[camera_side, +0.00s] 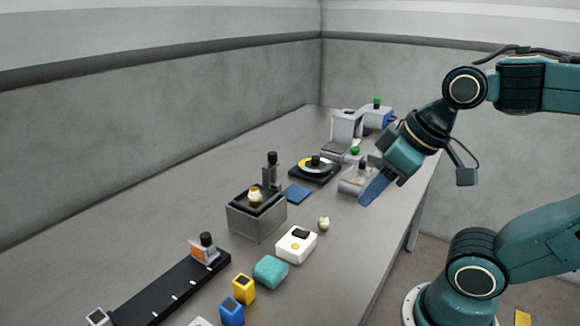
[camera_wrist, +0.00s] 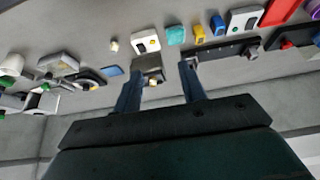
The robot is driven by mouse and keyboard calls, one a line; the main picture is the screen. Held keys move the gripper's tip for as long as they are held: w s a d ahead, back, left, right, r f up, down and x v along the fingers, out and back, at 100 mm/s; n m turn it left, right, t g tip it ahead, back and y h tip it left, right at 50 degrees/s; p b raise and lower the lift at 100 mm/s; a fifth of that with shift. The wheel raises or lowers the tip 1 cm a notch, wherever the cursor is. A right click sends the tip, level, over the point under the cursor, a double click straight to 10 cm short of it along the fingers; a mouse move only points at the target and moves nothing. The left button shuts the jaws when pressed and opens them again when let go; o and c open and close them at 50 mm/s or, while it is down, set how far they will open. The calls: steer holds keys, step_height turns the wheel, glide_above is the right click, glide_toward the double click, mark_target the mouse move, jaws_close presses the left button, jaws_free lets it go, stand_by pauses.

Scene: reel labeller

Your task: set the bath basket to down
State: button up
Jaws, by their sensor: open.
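The bath (camera_side: 255,223) is a grey metal box on the table, left of my gripper in the side view. Its dark basket (camera_side: 243,200) sits at the top, level with the rim, with a small cream and yellow piece (camera_side: 256,195) on it. A post with a black knob (camera_side: 272,157) stands at its back edge. My gripper (camera_side: 372,188) is open, apart from the bath, in the air above the right part of the table. In the wrist view, the bath (camera_wrist: 151,63) shows beyond and between the two spread fingers of my gripper (camera_wrist: 160,68), partly hidden.
A white box with a yellow button (camera_side: 296,245), a teal block (camera_side: 270,271), yellow and blue blocks and a black rail (camera_side: 165,292) lie nearer the camera. A small cream piece (camera_side: 324,223) lies right of the bath.

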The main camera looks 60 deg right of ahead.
steer(key=c, duration=0.5)
steer(key=shift+w+r, duration=0.2)
steer(key=shift+r, duration=0.05)
jaws_close()
steer(key=w+d+r+n+g, duration=0.1)
steer(key=w+d+r+n, duration=0.3)
steer(key=w, duration=0.5)
steer(key=w+d+r+n+g, duration=0.2)
steer(key=w+r+n, duration=0.3)
steer(key=w+r, duration=0.3)
steer(key=w+d+f+n+g, duration=0.1)
steer(key=w+d+n, duration=0.3)
steer(key=w, duration=0.4)
steer(key=w+d+f+n+g, duration=0.1)
steer(key=w+d+f+n, duration=0.3)
steer(key=w, duration=0.4)
steer(key=d+n, duration=0.1)
steer(key=d, duration=0.1)
steer(key=shift+w+d+g, duration=0.3)
steer(key=shift+d, duration=0.1)
